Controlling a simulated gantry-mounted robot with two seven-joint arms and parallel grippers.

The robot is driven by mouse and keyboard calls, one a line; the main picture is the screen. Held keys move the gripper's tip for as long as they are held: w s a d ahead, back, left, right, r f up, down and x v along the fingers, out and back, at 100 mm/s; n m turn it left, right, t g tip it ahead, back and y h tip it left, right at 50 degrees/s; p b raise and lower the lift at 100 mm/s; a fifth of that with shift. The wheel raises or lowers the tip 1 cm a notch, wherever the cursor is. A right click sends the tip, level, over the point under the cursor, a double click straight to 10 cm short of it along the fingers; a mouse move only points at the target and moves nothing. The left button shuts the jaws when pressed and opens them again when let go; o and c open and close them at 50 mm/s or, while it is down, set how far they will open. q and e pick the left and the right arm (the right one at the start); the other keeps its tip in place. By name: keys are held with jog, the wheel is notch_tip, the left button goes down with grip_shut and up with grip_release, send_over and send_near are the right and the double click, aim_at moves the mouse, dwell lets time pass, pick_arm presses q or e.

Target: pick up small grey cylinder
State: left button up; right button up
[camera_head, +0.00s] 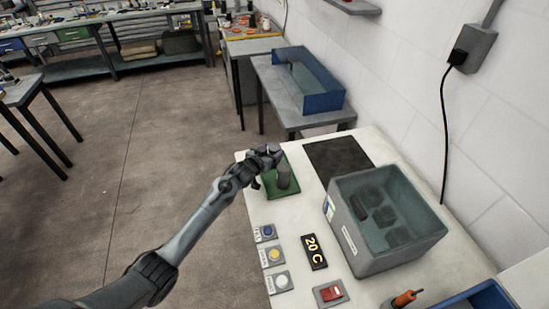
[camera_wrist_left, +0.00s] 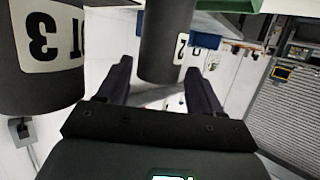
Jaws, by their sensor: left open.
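A dark grey cylinder (camera_head: 283,176) stands upright on a green base (camera_head: 291,188) near the table's far left edge. My left gripper (camera_head: 270,155) is over that base, close to the cylinder, and partly covers what is behind it. In the left wrist view, my left gripper (camera_wrist_left: 159,72) is open. A narrower grey cylinder (camera_wrist_left: 165,38) with a label shows between and beyond its fingertips. A wider dark cylinder (camera_wrist_left: 40,85) marked 3 is to the left, outside the fingers. I cannot tell whether the fingers touch the narrower cylinder. My right gripper is not in view.
A grey bin (camera_head: 345,222) with dark items stands right of the base, and a black mat (camera_head: 338,160) lies behind. Several buttons, a 20 C display (camera_head: 314,252) and a red switch (camera_head: 331,293) are at the front. A wall is at the right.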

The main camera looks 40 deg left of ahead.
pick_arm(q)
jog(key=shift+b+x, duration=0.35)
jog(key=shift+x, duration=1.15)
jog(key=shift+d, duration=0.1)
jog(key=shift+c, duration=0.2)
jog(key=shift+r, duration=0.1)
jog(key=c, duration=1.1)
